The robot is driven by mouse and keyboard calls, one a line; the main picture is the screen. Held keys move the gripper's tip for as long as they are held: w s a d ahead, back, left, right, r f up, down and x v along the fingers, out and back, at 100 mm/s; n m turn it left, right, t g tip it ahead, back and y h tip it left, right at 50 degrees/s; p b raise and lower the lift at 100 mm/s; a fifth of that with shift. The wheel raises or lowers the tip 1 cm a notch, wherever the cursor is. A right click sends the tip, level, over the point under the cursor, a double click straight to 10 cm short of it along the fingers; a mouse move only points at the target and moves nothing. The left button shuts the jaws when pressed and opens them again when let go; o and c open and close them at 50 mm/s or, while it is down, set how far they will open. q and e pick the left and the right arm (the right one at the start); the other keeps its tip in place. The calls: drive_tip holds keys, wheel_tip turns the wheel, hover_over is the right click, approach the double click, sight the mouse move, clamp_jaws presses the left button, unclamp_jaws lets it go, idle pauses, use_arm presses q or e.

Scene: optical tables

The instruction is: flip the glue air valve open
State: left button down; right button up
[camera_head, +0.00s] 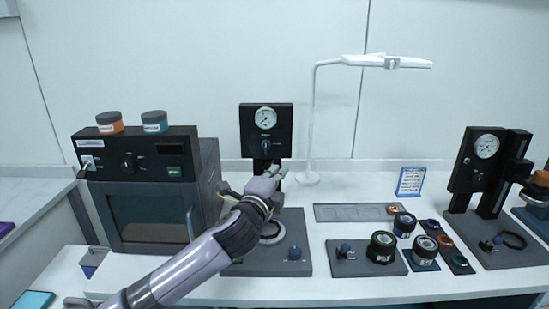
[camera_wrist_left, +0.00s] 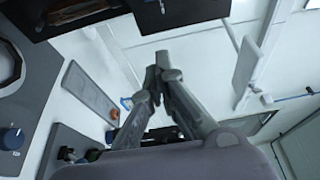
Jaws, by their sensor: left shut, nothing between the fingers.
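A black gauge box (camera_head: 282,135) stands at the middle of the bench with a round dial (camera_head: 265,118) and a blue knob (camera_head: 266,147) below it. A grey base plate (camera_head: 300,222) lies under it and carries another blue knob (camera_head: 294,252), also seen in the left wrist view (camera_wrist_left: 12,138). I cannot tell for certain which part is the glue air valve. My left gripper (camera_head: 274,171) is just below the gauge box and hides the parts behind it. In the left wrist view its fingers (camera_wrist_left: 158,66) are shut and empty. My right gripper is not in view.
A dark oven (camera_head: 150,215) stands left, with two jars on top. A white lamp (camera_head: 313,110) rises behind. Several jars and a second blue-knobbed plate (camera_head: 375,263) lie right. A second gauge stand (camera_head: 467,165) is far right. The bench's front strip is clear.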

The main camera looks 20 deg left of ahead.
sight(266, 147)
use_arm(q)
drive_tip(key=w+a+p, duration=0.1)
drive_tip(key=w, duration=0.2)
drive_tip(key=w+p, duration=0.1)
drive_tip(key=w, duration=0.2)
drive_tip(key=w+a+p, duration=0.1)
drive_tip(key=w, duration=0.2)
drive_tip(key=shift+w+a, duration=0.1)
drive_tip(key=shift+a, duration=0.25)
drive_tip(key=shift+s+a+p, duration=0.2)
drive_tip(key=shift+a+p, duration=0.1)
drive_tip(key=shift+a, duration=0.05)
drive_tip(key=shift+w+d, duration=0.1)
